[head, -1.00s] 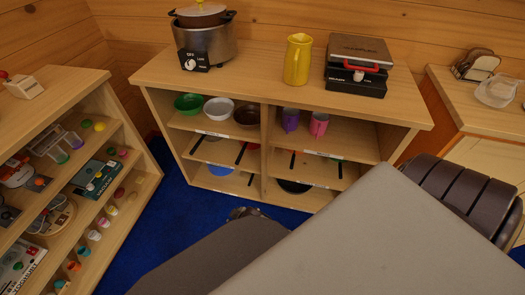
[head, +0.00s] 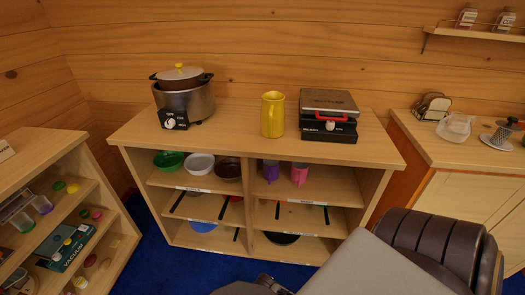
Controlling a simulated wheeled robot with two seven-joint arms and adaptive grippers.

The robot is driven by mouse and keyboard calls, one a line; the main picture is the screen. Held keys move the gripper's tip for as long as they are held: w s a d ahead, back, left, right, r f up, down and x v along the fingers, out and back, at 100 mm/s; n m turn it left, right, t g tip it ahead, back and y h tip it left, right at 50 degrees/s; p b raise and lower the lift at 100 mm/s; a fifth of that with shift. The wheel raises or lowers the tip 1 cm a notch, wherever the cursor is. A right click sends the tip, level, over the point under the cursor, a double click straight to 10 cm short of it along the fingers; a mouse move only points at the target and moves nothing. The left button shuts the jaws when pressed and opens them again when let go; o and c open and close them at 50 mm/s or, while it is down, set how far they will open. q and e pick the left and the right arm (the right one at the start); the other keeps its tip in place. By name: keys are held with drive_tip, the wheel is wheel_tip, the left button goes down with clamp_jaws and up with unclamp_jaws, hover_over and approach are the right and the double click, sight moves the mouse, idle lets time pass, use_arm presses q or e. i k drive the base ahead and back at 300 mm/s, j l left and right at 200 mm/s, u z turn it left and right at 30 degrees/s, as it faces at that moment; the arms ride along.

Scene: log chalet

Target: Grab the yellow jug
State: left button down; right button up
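The yellow jug (head: 272,115) stands upright on top of the wooden shelf unit (head: 235,122) in the middle of the head view. It is between a steel cooker and a dark press-like appliance, with a gap on each side. Nothing holds it. Neither gripper can be made out in this view. Only grey and dark brown parts of my own body show at the bottom and lower right, well apart from the jug.
The cooker (head: 186,103) is left of the jug, and the appliance with a red handle (head: 328,120) is right of it. A toast rack (head: 432,106) is on the right cabinet. The unit's top front strip is clear.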

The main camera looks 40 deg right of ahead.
sight(272, 112)
drive_tip(key=z, duration=1.4)
drive_tip(key=j+z, duration=0.3)
drive_tip(key=j, duration=0.2)
